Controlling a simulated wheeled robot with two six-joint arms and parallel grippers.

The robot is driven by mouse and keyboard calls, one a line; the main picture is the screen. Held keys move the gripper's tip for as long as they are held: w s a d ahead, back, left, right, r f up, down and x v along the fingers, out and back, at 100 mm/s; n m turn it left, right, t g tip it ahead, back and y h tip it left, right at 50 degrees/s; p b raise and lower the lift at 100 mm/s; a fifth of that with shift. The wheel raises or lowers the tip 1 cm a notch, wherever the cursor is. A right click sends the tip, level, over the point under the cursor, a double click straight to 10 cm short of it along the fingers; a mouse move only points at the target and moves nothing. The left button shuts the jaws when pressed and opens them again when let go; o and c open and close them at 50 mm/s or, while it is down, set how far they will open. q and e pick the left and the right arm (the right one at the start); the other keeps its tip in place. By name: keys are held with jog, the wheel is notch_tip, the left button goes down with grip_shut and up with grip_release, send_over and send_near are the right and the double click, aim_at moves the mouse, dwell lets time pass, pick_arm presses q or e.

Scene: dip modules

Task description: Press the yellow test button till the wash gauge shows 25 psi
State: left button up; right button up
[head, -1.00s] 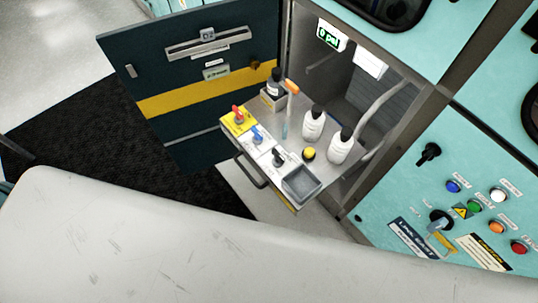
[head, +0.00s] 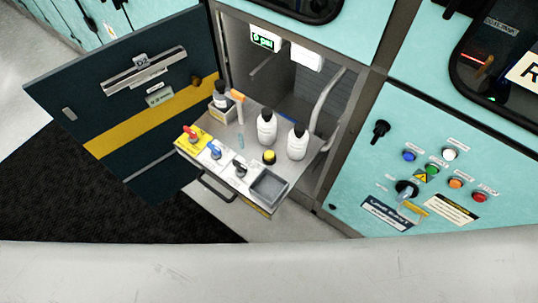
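The yellow test button (head: 269,157) sits on the pulled-out drawer shelf (head: 225,185), in front of two white bottles. The wash gauge (head: 264,40) hangs at the top of the open bay and glows green; it seems to read 0 psi. Neither of my grippers is in view.
White bottles (head: 267,127) (head: 298,142) stand behind the button. Red (head: 192,135), blue (head: 215,150) and black (head: 240,168) valve handles and a grey tray (head: 268,187) line the shelf's front. An open dark door (head: 120,90) stands left. A control panel (head: 430,180) is at right.

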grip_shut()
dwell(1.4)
